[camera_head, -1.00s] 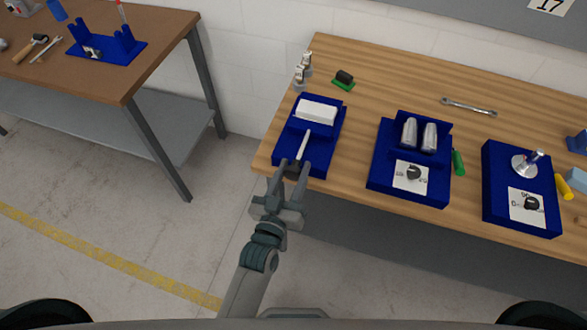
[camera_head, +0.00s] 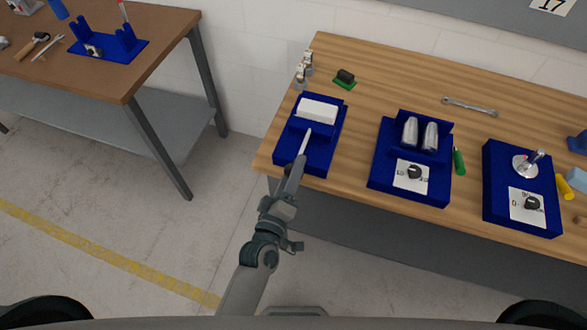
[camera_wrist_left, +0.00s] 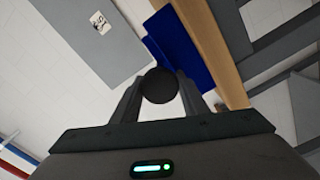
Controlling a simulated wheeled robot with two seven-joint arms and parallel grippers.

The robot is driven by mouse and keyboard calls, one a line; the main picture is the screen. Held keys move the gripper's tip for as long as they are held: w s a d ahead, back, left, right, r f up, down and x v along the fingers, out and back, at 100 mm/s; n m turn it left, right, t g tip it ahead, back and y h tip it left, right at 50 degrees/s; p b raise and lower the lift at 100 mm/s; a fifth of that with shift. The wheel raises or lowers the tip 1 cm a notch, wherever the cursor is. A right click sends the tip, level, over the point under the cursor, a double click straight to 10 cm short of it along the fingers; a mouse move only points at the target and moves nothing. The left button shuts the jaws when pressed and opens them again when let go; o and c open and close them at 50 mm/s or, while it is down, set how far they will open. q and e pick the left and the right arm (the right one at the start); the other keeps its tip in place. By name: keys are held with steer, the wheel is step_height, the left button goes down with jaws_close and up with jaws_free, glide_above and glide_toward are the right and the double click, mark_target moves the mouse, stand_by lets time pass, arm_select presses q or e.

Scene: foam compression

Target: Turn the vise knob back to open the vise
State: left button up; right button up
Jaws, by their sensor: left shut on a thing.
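The blue vise (camera_head: 316,150) stands at the left front corner of the wooden bench. A white foam block (camera_head: 317,110) sits at its back, and a light screw rod (camera_head: 305,142) runs forward from it. In the wrist view the dark round knob (camera_wrist_left: 159,86) is between the two fingers of my left gripper (camera_wrist_left: 159,95), which is shut on it. In the head view the left gripper (camera_head: 296,168) comes from the front and covers the knob. The vise's blue body (camera_wrist_left: 185,45) shows beyond the knob in the wrist view. My right gripper is not in view.
To the right on the wooden bench (camera_head: 400,85) stand a blue fixture with two metal cylinders (camera_head: 420,134) and another with a dial (camera_head: 530,203). A green item with a black top (camera_head: 345,78) and a wrench (camera_head: 470,106) lie behind. A brown bench (camera_head: 150,50) stands at left.

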arm_select(q)
steer(key=shift+f+n, duration=0.15)
steer(key=shift+n, duration=0.35)
steer(key=o, duration=1.1)
steer(key=shift+c, duration=0.2)
steer(key=shift+s, duration=0.15)
steer(key=b+v, duration=0.6)
steer(key=v, duration=1.1)
steer(key=shift+s, duration=0.1)
